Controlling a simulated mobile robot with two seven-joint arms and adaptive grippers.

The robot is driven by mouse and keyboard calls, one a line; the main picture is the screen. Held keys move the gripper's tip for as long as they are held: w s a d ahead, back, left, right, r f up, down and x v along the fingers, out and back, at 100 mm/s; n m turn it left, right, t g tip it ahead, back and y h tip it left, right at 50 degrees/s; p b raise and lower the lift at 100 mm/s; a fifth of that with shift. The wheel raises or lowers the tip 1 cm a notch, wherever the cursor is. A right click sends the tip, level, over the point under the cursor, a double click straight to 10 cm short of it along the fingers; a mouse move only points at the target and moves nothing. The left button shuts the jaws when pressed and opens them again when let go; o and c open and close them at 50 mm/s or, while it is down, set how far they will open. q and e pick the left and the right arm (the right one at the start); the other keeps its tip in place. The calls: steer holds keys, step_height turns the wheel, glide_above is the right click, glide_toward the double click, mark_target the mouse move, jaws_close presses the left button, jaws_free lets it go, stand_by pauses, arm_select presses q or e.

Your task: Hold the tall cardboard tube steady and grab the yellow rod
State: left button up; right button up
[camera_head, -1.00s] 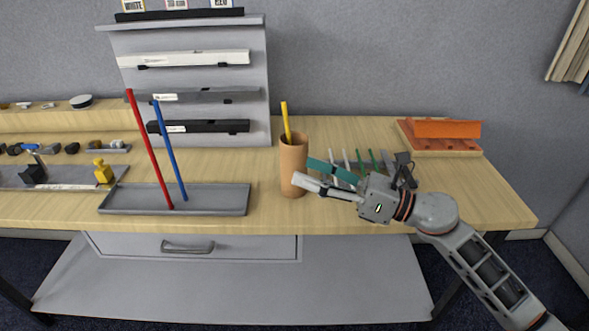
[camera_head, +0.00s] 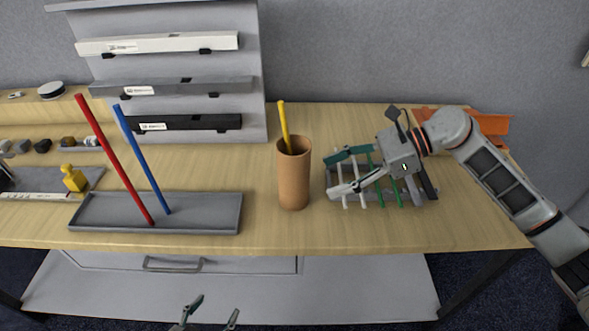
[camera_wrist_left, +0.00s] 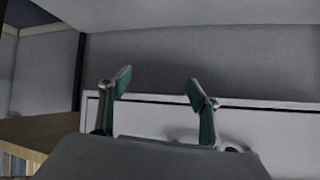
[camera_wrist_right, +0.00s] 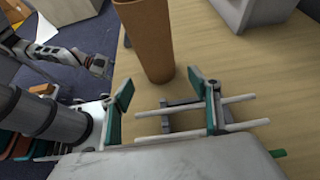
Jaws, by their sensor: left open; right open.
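The tall cardboard tube (camera_head: 294,180) stands upright on the table, right of centre; its lower part also shows in the right wrist view (camera_wrist_right: 147,40). The yellow rod (camera_head: 284,120) sticks up out of its open top, leaning slightly left. My right gripper (camera_head: 338,172) is open, to the right of the tube and apart from it, over a rack of rods. In the right wrist view its fingers (camera_wrist_right: 165,92) are spread with the tube beyond them. My left gripper (camera_head: 210,314) is open and empty, low in front of the table edge; its fingers also show in the left wrist view (camera_wrist_left: 158,92).
The rack (camera_head: 430,200) with white and green rods lies under my right gripper. A grey tray (camera_head: 205,212) with a red rod (camera_head: 112,155) and a blue rod (camera_head: 140,155) is on the left. An orange holder (camera_head: 494,124) stands at the back right.

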mark_target(307, 187)
steer(key=shift+s+a+f, duration=0.1)
steer(key=shift+s+a, duration=0.1)
steer(key=shift+a, duration=0.25)
steer(key=x, duration=0.6)
steer(key=shift+a+f, duration=0.25)
steer(key=shift+f, duration=0.05)
steer(key=shift+a+f+b, duration=0.35)
steer(key=shift+a+b, duration=0.05)
steer(key=shift+a, duration=0.25)
arm_select(q)
steer(key=shift+s+f, duration=0.35)
steer(key=shift+f, duration=0.3)
arm_select(e)
steer(key=shift+a, duration=0.35)
steer(key=c, duration=0.7)
